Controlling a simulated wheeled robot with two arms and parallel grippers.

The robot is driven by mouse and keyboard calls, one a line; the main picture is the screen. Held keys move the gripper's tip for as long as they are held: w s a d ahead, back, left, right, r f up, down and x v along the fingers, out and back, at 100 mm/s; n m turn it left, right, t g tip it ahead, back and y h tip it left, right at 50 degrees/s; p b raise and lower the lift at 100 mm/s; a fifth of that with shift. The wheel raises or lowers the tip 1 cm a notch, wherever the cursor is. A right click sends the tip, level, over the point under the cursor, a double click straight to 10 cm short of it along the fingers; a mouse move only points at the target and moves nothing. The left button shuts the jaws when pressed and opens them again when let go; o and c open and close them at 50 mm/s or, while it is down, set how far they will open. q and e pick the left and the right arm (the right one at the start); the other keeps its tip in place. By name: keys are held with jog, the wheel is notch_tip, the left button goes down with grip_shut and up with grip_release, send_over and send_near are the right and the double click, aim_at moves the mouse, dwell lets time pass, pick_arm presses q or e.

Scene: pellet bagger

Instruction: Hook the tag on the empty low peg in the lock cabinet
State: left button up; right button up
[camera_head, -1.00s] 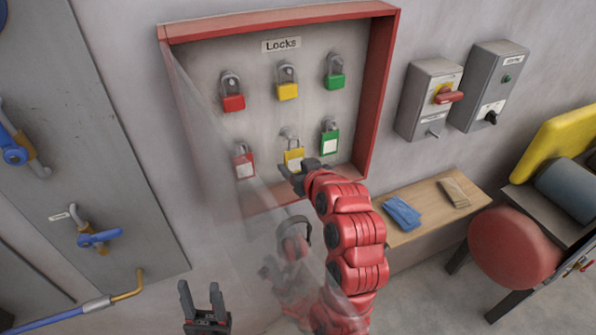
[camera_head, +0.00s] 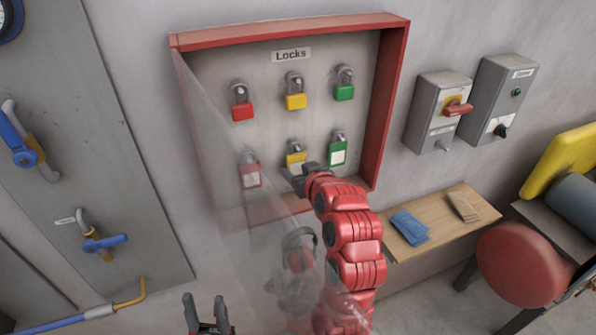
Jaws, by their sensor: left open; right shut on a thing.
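The lock cabinet (camera_head: 290,30) is a red-framed wall box labelled "Locks". Its top row holds a red padlock (camera_head: 242,107), a yellow padlock (camera_head: 295,95) and a green padlock (camera_head: 344,88). In the low row, a red tag (camera_head: 250,174) hangs left and a green tag (camera_head: 338,153) hangs right. My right gripper (camera_head: 304,179) is shut on the yellow tag (camera_head: 296,160) with a white label, upright at the low middle peg. The tag's top overlaps that peg; I cannot tell whether it is hooked. My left gripper (camera_head: 207,314) is open and empty, below the cabinet.
The cabinet's clear door (camera_head: 225,190) stands open on the left, in front of the red tag. Two grey switch boxes (camera_head: 437,112) are on the wall at right.

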jog(key=shift+f, duration=0.3)
jog(key=o, duration=1.4)
jog(key=shift+w, duration=0.15)
jog(key=shift+r, duration=0.1)
